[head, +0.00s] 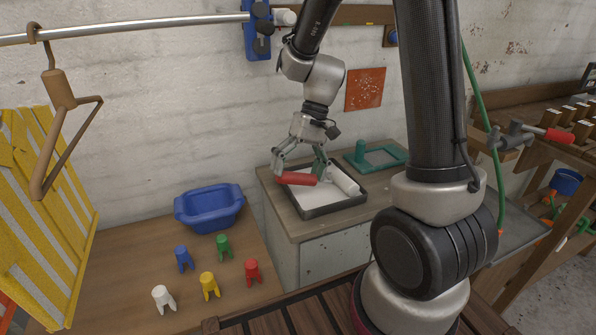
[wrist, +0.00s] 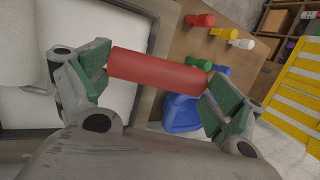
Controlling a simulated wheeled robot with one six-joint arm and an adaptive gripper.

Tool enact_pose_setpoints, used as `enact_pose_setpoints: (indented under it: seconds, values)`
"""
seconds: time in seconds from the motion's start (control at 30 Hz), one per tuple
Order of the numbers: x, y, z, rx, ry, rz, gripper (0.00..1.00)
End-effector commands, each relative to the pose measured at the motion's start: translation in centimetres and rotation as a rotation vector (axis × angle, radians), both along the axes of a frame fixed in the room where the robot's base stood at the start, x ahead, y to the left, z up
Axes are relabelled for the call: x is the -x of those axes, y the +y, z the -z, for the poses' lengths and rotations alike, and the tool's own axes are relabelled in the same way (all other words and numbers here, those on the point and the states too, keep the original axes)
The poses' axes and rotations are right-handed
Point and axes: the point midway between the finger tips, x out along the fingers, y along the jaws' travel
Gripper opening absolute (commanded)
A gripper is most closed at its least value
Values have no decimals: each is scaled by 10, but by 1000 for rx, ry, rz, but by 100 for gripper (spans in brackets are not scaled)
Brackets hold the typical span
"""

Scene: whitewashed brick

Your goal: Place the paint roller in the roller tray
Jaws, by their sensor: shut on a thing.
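The paint roller has a red handle (head: 297,179) and a white roller sleeve (head: 343,180). My gripper (head: 298,172) is shut on the red handle, with a green-padded finger at each end of it; the handle also shows in the wrist view (wrist: 158,72). The roller tray (head: 322,211) is dark-rimmed with a pale inside and sits on the cabinet top. The handle is over the tray's left part and the sleeve over its right side. The white sleeve shows partly at the wrist view's left edge (wrist: 20,45). I cannot tell whether the roller touches the tray.
A teal frame-shaped object (head: 378,158) lies behind the tray to the right. A blue basin (head: 209,208) and several small coloured pieces stand on the lower wooden bench at left. A wooden hanger (head: 62,110) hangs from a rail. A green hose (head: 482,130) runs down at right.

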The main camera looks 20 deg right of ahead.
Motion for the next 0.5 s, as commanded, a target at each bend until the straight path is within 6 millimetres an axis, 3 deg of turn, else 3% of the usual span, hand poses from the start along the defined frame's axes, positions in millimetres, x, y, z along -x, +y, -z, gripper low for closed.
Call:
enact_pose_setpoints:
  seconds: [0.17, 0.2, 0.5]
  values:
    - [0, 0, 3, 0, 1, 1, 69]
    - [0, 0, 3, 0, 1, 0, 100]
    - [0, 0, 3, 0, 1, 0, 100]
